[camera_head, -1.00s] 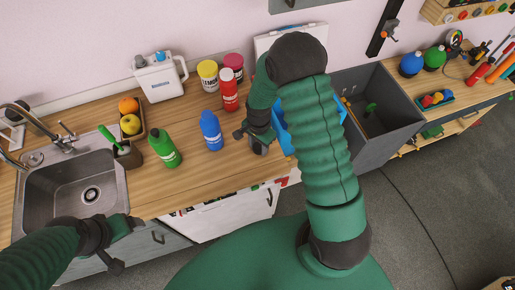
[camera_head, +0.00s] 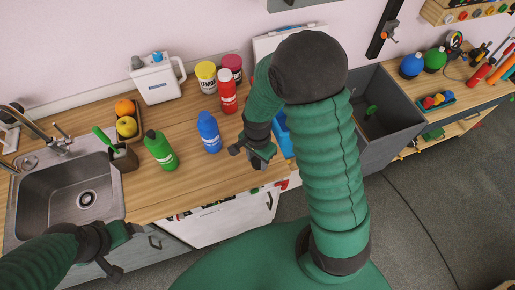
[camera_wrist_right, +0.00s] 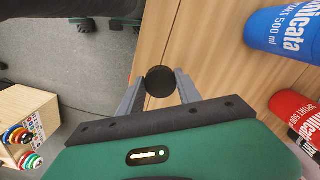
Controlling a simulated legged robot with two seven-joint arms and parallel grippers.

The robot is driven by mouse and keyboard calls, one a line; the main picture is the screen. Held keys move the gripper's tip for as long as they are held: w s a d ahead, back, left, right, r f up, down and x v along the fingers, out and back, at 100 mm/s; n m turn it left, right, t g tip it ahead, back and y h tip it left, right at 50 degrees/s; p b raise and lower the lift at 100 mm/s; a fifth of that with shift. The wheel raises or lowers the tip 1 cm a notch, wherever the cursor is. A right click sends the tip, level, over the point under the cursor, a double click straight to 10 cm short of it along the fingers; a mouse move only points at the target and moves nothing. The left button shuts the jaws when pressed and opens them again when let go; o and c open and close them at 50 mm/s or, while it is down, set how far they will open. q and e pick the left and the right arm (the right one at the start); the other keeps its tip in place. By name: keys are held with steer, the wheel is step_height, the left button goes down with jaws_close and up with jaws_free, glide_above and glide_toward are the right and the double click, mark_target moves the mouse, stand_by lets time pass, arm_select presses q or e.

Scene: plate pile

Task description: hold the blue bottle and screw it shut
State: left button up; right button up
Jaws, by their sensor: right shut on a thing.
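The blue bottle (camera_head: 209,134) stands upright on the wooden counter; its top looks blue, with no dark cap visible. In the right wrist view the blue bottle (camera_wrist_right: 283,36) is at the upper right. My right gripper (camera_head: 256,158) is just right of the bottle, apart from it, near the counter's front edge. In the right wrist view my right gripper (camera_wrist_right: 160,84) is shut on a round black cap (camera_wrist_right: 160,81). The cap is hard to make out in the head view. My left gripper (camera_head: 122,250) is open and empty, low in front of the sink cabinet.
A green bottle (camera_head: 161,150) stands left of the blue one, a red bottle (camera_head: 227,95) behind it. Yellow (camera_head: 206,78) and dark pink (camera_head: 232,68) tubs are at the back. The sink (camera_head: 70,190) is at left, a grey bin (camera_head: 388,108) at right. Counter around the blue bottle is clear.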

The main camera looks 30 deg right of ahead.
steer(key=s+a+r, duration=0.1)
steer(key=s+a, duration=0.4)
steer(key=s, duration=0.2)
steer(key=shift+s+a+b, duration=0.25)
steer(key=shift+s+b, duration=0.05)
steer(key=shift+b, duration=0.15)
steer(key=shift+d, duration=0.1)
steer(key=w+r+n, duration=0.3)
steer(key=w+n, duration=0.8)
steer(key=n, duration=0.3)
steer(key=shift+w+d+r+n+b, duration=0.2)
steer(key=shift+w+d+n+b, duration=0.1)
steer(key=shift+d+n+b, duration=0.15)
